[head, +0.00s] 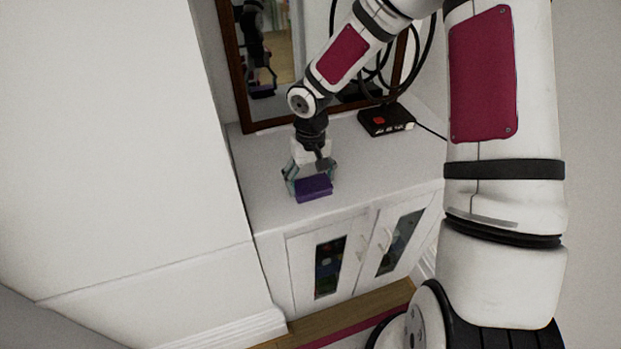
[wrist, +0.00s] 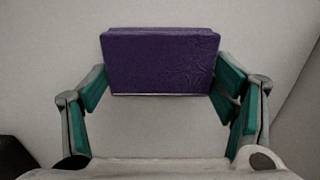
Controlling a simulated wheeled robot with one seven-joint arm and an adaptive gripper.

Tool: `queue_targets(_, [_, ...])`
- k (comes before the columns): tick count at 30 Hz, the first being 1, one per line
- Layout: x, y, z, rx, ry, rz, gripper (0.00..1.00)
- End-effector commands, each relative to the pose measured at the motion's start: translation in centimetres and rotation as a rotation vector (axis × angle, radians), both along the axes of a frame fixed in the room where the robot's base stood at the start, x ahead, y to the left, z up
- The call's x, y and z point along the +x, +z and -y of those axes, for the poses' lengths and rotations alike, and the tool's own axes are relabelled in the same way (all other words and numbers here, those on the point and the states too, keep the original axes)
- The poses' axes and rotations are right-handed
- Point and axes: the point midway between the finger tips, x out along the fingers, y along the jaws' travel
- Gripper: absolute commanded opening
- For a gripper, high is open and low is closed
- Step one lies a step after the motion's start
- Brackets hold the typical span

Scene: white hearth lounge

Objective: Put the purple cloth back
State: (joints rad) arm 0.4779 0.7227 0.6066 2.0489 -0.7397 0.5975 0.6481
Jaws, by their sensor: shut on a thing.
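The purple cloth (head: 314,188) looks like a folded, box-shaped block in the head view, at the white cabinet's top near its front edge. It also shows in the wrist view (wrist: 160,60), between the teal-padded fingers. My gripper (head: 311,180) points down and is shut on the cloth, with a finger at each side. In the wrist view my gripper (wrist: 162,85) spans the cloth's width. I cannot tell whether the cloth touches the cabinet top or hangs just above it.
The white cabinet (head: 265,200) has glass-paned doors with objects behind them. A black box with a red button (head: 386,120) stands at the back right of its top. A wood-framed mirror (head: 240,90) leans behind. A tall white block (head: 110,130) borders the left.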

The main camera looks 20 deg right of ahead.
Motion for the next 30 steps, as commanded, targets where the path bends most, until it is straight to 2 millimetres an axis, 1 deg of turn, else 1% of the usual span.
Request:
queue_targets(4, [0.0,-0.3,0.0,0.0,0.001,0.0,0.56])
queue_targets(5, [0.0,-0.2,0.0,0.0,0.001,0.0,0.83])
queue_targets(6, [0.0,-0.2,0.0,0.0,0.0,0.0,0.92])
queue_targets(7, [0.0,-0.2,0.0,0.0,0.0,0.0,0.99])
queue_targets(17, [0.0,-0.2,0.0,0.0,0.0,0.0,0.99])
queue_targets(20, [0.0,0.2,0.0,0.0,0.0,0.0,0.99])
queue_targets(23, [0.1,1.3,0.0,-0.002,-0.001,0.004,0.99])
queue_targets(25, [0.1,2.5,0.0,-0.002,-0.001,0.005,0.99])
queue_targets(30, [0.1,6.1,0.0,-0.001,-0.002,0.005,0.99])
